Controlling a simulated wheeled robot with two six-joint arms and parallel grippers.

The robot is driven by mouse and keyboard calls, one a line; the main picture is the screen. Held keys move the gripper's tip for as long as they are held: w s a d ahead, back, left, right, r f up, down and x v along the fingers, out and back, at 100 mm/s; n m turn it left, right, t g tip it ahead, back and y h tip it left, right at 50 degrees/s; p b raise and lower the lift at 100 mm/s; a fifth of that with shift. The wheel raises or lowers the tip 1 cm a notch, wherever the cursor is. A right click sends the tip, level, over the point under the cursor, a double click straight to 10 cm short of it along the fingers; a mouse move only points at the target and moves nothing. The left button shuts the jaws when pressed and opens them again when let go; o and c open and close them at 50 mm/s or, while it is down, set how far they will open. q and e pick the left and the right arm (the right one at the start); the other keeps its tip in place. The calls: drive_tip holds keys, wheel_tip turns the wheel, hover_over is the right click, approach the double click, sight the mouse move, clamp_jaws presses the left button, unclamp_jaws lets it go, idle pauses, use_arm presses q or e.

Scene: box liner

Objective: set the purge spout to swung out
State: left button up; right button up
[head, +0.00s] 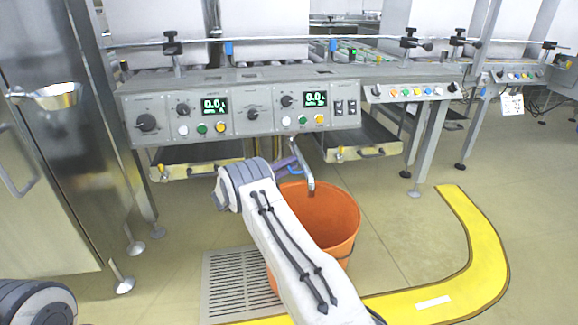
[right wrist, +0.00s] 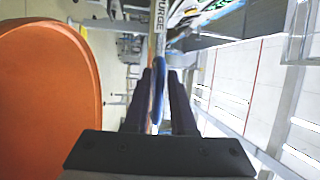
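The purge spout (head: 305,170) is a thin metal pipe under the front of the control console. It slants forward and its bent end hangs down over the orange bucket (head: 338,215). My right gripper (head: 290,166) is at the spout, mostly hidden behind my wrist in the head view. In the right wrist view, a blue grip (right wrist: 158,92) lies between its two dark fingers, which sit close along both sides. The pipe beyond it carries the word PURGE (right wrist: 160,18). My left gripper is not in view; only part of my left arm shows.
The control console (head: 240,105) with knobs and displays stands above the spout. A floor grate (head: 232,285) lies left of the bucket, and a yellow floor stripe (head: 485,260) curves at right. A steel cabinet (head: 50,200) stands at left. Floor right of the bucket is clear.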

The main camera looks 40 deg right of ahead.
drive_tip(key=shift+o, duration=0.5)
drive_tip(key=shift+a, duration=0.1)
drive_tip(key=a+f+p, duration=0.1)
drive_tip(key=a+p, duration=0.3)
drive_tip(key=a, duration=0.6)
drive_tip(key=shift+f, duration=0.3)
drive_tip(key=shift+w+a, duration=0.1)
drive_tip(key=shift+w, duration=0.05)
